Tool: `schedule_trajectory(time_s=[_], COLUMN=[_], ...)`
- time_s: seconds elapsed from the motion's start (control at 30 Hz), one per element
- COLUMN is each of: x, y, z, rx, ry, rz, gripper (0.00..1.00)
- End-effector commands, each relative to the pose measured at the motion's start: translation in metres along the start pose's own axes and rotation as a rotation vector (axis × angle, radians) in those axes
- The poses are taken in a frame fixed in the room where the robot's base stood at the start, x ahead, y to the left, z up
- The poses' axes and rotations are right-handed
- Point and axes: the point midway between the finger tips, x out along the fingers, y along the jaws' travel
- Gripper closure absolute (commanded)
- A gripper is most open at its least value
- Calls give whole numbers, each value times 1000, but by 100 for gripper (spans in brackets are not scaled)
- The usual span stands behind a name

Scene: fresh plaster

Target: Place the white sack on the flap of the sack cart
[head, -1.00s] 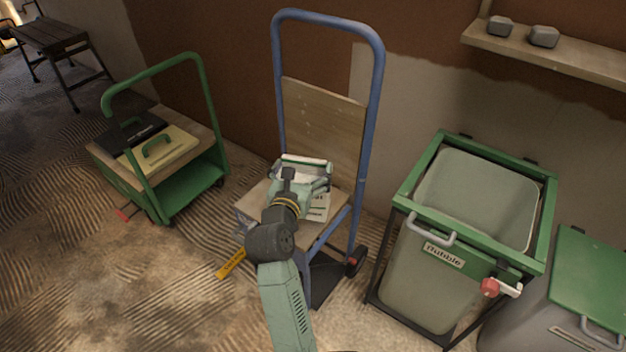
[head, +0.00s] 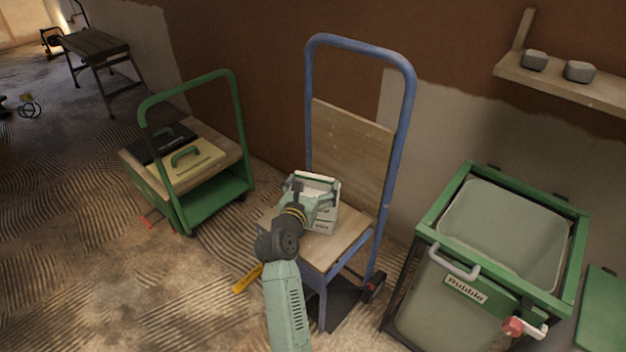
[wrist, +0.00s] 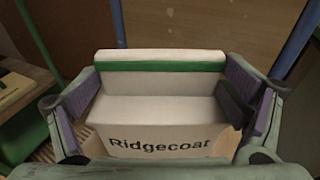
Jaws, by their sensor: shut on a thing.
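The white sack, with a green band and the word "Ridgecoat", fills the middle of the wrist view (wrist: 160,110). In the head view its pale side (head: 323,225) shows below my gripper (head: 313,196). My gripper is shut on the sack, with one finger on each side. The blue sack cart (head: 400,140) stands by the wall. Its wooden flap (head: 335,248) lies flat under and in front of the sack. The sack appears upright over the flap's rear left part. I cannot tell whether its underside touches the flap; my gripper and arm hide part of both.
A green trolley (head: 215,200) with cases stands to the left. A green-framed rubble bin (head: 430,220) stands close to the cart's right. A wall shelf (head: 560,85) is at upper right. A yellow tool (head: 247,278) lies on the floor left of the cart.

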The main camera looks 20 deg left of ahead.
Motion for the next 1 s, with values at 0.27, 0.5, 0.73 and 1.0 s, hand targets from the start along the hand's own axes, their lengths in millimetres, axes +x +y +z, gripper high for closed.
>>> schedule_trajectory(time_s=[0.27, 0.5, 0.73, 1.0], x=[0, 0, 0, -35], y=[0, 0, 0, 0], z=[2, -1, 0, 0], rx=[3, 1, 1, -1], ry=[-9, -1, -1, -2], rz=[1, 0, 0, 3], gripper=[70, 0, 0, 0])
